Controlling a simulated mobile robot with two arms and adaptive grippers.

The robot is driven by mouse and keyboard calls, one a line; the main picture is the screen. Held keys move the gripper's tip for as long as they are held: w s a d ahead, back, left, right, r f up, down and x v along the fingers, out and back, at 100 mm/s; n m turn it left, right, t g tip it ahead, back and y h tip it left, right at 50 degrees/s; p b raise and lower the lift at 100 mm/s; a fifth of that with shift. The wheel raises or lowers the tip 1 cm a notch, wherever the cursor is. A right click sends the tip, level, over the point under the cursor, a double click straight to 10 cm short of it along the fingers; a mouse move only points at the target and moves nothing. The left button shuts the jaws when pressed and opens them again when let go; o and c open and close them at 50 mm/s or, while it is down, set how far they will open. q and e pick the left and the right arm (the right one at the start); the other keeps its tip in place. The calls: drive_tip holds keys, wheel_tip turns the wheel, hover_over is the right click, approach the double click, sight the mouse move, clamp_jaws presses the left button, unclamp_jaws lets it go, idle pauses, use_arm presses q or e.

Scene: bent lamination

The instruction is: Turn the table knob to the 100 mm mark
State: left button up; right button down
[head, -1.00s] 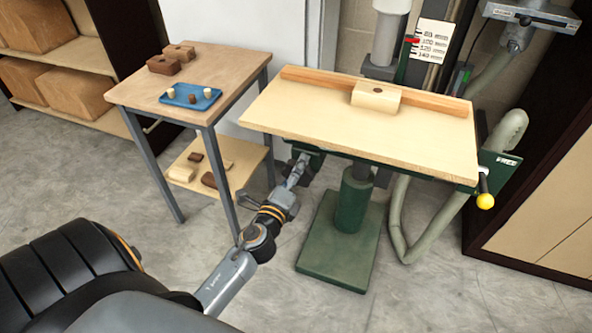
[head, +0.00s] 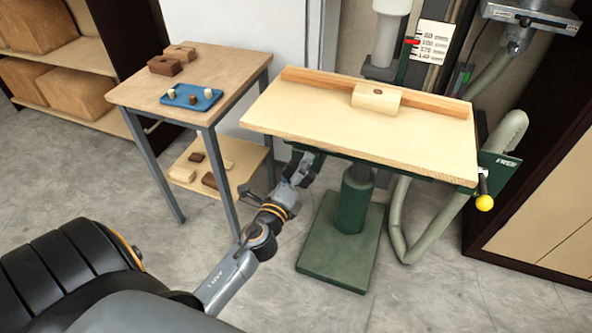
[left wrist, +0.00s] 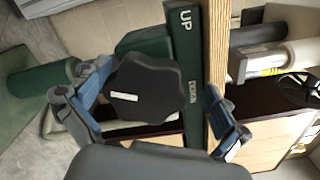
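The black lobed table knob (left wrist: 145,88), with a white label, faces the left wrist camera beside a green rail marked UP. My left gripper (left wrist: 150,98) is open around it, one finger on each side. The left finger is close to the knob's edge; I cannot tell if it touches. The right finger stands apart from it, by the wooden table edge. In the head view my left gripper (head: 303,168) is under the table's (head: 350,132) left front corner, and the knob is hidden. The scale (head: 431,42) has a red pointer (head: 412,41) near the 100 line. My right gripper is not in view.
A wooden block (head: 376,97) sits on the table against the fence. A yellow-ended lock handle (head: 484,202) hangs at the table's right end. A side table (head: 140,93) with a blue tray (head: 215,97) stands at left.

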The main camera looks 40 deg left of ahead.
use_arm(q)
drive_tip(key=shift+s+d, duration=0.1)
drive_tip(key=shift+d, duration=0.1)
drive_tip(key=shift+f, duration=0.1)
drive_tip(key=shift+s+d, duration=0.1)
drive_tip(key=shift+s, duration=0.2)
drive_tip(key=v, duration=0.6)
drive_tip(key=shift+s, duration=0.4)
